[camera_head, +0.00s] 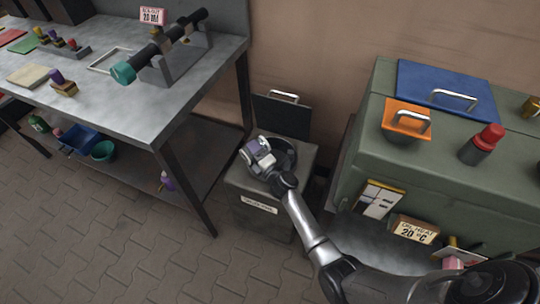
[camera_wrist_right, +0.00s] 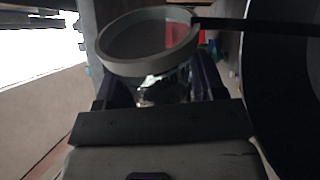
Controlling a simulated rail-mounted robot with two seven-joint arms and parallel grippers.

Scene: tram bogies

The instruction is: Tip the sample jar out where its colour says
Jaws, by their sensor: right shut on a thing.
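My right gripper (camera_head: 258,152) is over the open round mouth of a grey-green bin (camera_head: 238,204). In the right wrist view its dark purple fingers (camera_wrist_right: 158,82) are shut on the sample jar (camera_wrist_right: 148,62), a clear jar with a pale round rim. A reddish patch shows at the right inside the rim; I cannot tell whether it is the contents or something behind. The bin's dark mouth shows at the right in the wrist view (camera_wrist_right: 292,75). The bin's front label is too small to read. My left gripper is not in view.
The bin's dark lid (camera_head: 282,115) stands open against the wall. A metal workbench (camera_head: 165,100) is on the left. A green cabinet (camera_head: 350,165) with blue (camera_head: 420,80) and orange (camera_head: 395,118) lids is on the right. Paved floor (camera_head: 110,245) is clear in front.

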